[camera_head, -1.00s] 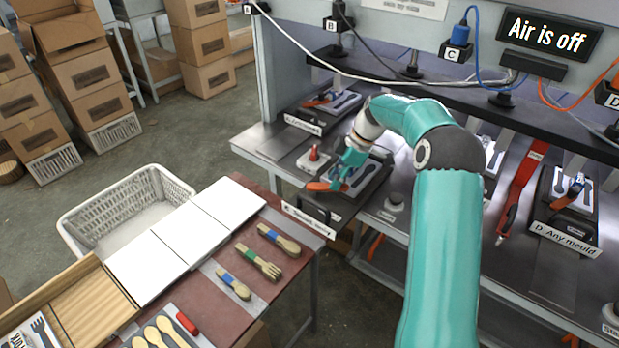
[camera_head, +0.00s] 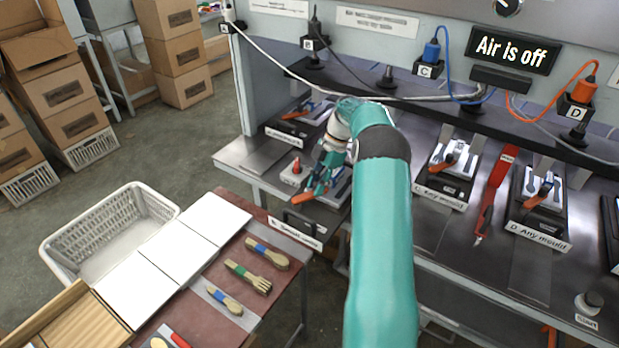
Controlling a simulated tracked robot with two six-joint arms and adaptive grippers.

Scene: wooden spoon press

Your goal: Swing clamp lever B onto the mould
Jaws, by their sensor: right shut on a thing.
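My right gripper (camera_head: 324,174) is shut on clamp lever B, whose orange end (camera_head: 303,198) sticks out to the lower left of the fingers. The fingers hide the rest of the lever. The mould at station B (camera_head: 341,188) shows only in part, behind and right of the gripper, as my arm covers much of it. I cannot tell whether the lever touches the mould. My left gripper is not in view.
A red-topped button box (camera_head: 294,172) stands close left of the gripper. Station B's front plate (camera_head: 297,228) juts toward the red-brown table (camera_head: 232,318) with wooden cutlery. Stations C (camera_head: 442,189) and D (camera_head: 537,233) lie to the right. The sign (camera_head: 513,48) reads "Air is off".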

